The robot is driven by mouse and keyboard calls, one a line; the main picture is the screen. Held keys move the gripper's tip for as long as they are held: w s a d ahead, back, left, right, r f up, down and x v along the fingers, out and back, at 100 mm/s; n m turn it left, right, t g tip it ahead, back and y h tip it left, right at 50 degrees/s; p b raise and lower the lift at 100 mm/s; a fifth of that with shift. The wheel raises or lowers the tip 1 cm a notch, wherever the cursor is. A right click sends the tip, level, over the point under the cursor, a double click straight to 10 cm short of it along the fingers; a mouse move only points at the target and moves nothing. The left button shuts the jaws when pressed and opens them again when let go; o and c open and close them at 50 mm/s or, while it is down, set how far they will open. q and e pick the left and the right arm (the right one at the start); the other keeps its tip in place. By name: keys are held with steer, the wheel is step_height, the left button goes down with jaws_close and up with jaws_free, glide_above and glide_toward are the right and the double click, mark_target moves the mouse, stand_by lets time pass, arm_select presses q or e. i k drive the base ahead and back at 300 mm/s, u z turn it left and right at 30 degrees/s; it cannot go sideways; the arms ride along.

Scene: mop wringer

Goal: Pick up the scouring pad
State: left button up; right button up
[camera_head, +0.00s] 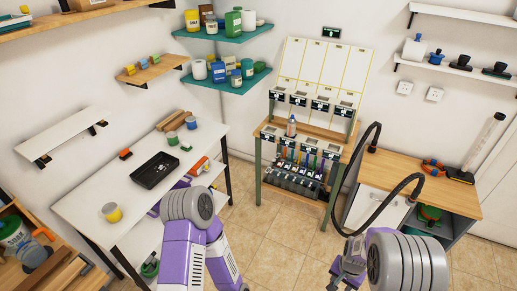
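A small flat green piece (186,147) that may be the scouring pad lies on the white table (90,200), right of the black tray (155,169). It is too small to identify surely. My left arm shows at the bottom centre as a grey joint and purple links, in front of the table; its gripper is not visible. My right arm comes in at the bottom right. A small grey metal part beside its joint may be my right gripper (350,264); its fingers cannot be made out. It is far from the table and nothing is seen in it.
On the table are a yellow-and-grey cup (111,213), two small cans, wooden blocks (171,121) and an orange-red box (199,166). Small coloured blocks sit on a wooden wall shelf (150,70). A black hose (365,190) arches by the right counter (420,180). Tiled floor (270,235) is open between.

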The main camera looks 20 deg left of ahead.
mark_target(186, 146)
steer(key=z, duration=0.05)
steer(key=i, duration=1)
steer(key=u, duration=0.55)
steer(key=i, duration=1.85)
steer(key=u, duration=2)
steer(key=i, duration=0.8)
steer(key=u, duration=0.8)
